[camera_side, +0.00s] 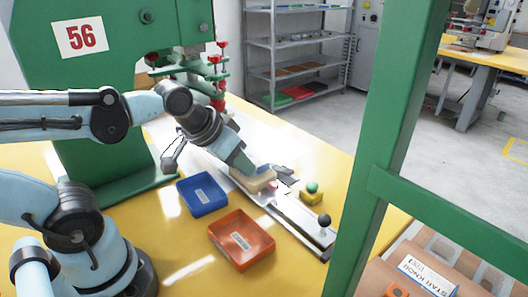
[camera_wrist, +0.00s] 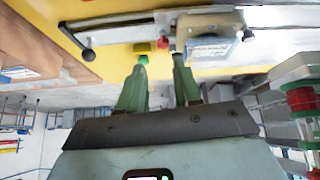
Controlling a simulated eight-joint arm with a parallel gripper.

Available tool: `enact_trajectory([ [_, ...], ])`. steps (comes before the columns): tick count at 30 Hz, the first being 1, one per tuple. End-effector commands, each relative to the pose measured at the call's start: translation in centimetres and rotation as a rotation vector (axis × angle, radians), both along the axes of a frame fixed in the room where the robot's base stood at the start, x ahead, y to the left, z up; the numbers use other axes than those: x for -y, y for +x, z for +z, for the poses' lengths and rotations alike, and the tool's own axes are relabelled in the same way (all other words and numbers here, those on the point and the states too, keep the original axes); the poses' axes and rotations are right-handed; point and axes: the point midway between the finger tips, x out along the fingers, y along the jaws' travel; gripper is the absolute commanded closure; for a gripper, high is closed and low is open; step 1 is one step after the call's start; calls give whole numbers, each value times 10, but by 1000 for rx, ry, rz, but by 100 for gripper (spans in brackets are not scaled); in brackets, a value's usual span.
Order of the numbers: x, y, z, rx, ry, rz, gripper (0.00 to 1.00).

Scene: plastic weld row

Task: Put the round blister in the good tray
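My gripper (camera_wrist: 160,62) is open in the wrist view, its two green fingers apart with nothing held between them. In the side view my gripper (camera_side: 250,170) is low over the metal rail, beside a tan block. A labelled pack on a tan block (camera_wrist: 210,48) lies right of the fingertips in the wrist view; I cannot tell if it is the round blister. A small red piece (camera_wrist: 163,42) is beyond the fingertips. A blue tray (camera_side: 202,194) and an orange tray (camera_side: 241,240) stand on the yellow table; their labels are unreadable, so I cannot tell which is the good tray.
A yellow block with a green button (camera_side: 312,190) stands right of the rail. A black ball knob (camera_side: 324,220) sits at the rail's near end. The green machine frame (camera_side: 380,150) and the machine marked 56 rise around the table. The table front between arm and trays is clear.

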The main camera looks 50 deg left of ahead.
Motion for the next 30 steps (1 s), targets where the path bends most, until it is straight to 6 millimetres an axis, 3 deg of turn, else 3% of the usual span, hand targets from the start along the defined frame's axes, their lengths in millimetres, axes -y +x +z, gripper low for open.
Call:
enact_trajectory([
  [1, -4, 6, 4, -23, -27, 54, 59],
  [9, -32, 43, 18, -206, -226, 510, 21],
  [21, -82, 94, 4, -421, -408, 1222, 21],
  [30, -97, 105, -8, -466, -434, 1429, 21],
])
